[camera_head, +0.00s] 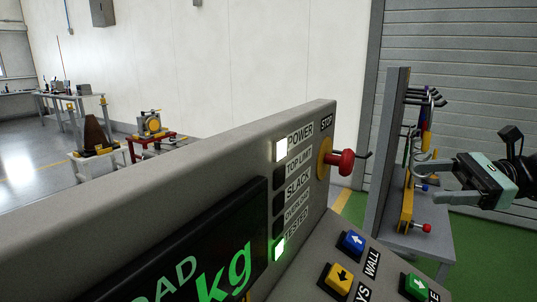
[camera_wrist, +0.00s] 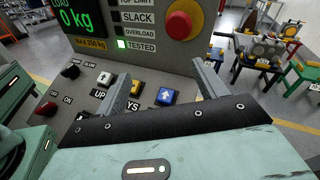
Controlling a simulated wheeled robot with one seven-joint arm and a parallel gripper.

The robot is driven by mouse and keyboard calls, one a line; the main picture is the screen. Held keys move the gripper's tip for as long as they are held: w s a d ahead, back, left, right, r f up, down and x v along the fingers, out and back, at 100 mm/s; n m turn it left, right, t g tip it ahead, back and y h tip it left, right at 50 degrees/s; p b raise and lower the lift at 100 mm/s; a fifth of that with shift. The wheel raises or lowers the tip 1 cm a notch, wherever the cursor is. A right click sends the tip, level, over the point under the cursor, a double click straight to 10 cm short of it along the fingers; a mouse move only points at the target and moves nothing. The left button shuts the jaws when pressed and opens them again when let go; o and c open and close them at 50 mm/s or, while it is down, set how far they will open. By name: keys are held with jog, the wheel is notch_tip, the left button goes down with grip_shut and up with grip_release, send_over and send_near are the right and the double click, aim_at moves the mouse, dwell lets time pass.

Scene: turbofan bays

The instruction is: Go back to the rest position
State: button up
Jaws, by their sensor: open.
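My gripper (camera_head: 428,168) is at the right of the head view, in the air to the right of the grey control console (camera_head: 225,135). Its jaws are apart with nothing between them. In the wrist view the two fingers (camera_wrist: 163,88) reach toward the console's button panel. A blue arrow button (camera_wrist: 165,96) shows between them. Whether a finger touches the panel cannot be told. The red stop knob (camera_head: 342,161) sits on its yellow ring. The load display (camera_wrist: 82,17) reads 0 kg. The POWER and TESTED lamps are lit.
A grey stand (camera_head: 385,150) with hanging tools is behind my gripper. Yellow (camera_head: 338,280) and green (camera_head: 415,287) buttons are on the console. A red stand (camera_head: 152,140) and a workbench (camera_head: 72,100) are farther back left. Open floor lies between them.

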jog(key=s+a+f+n+g+h, duration=0.2)
jog(key=s+a+f+n+h, duration=0.1)
jog(key=s+a+n+h, duration=0.1)
jog(key=s+a+f+n+g+h, duration=0.3)
jog(key=s+a+f+n+h, duration=0.1)
jog(key=s+a+n, duration=0.2)
jog(key=s+a+f+n+g+h, duration=0.3)
jog(key=s+a+f+n+h, duration=0.1)
jog(key=s+a+n+h, duration=0.1)
jog(key=shift+s+a+f+n, duration=0.1)
jog(key=shift+s+a+n, duration=0.2)
jog(key=shift+a+n, duration=0.35)
jog(key=shift+s+a+f+n, duration=0.1)
jog(key=shift+s+a+n, duration=0.2)
jog(key=shift+a, duration=0.65)
jog(key=n+t+h, duration=0.1)
jog(key=n, duration=0.1)
jog(key=s+a+n+t+h, duration=0.1)
jog(key=n, duration=0.1)
jog(key=s+a+f+n+t, duration=0.1)
jog(key=n, duration=0.1)
jog(key=shift+s+f+n+h, duration=0.1)
jog(key=shift+s+n+h, duration=0.15)
jog(key=shift+n+h, duration=0.15)
jog(key=shift+s+a+n+t, duration=0.3)
jog(key=shift+a+n+t, duration=0.25)
jog(key=shift+n, duration=0.5)
jog(key=shift+d, duration=0.1)
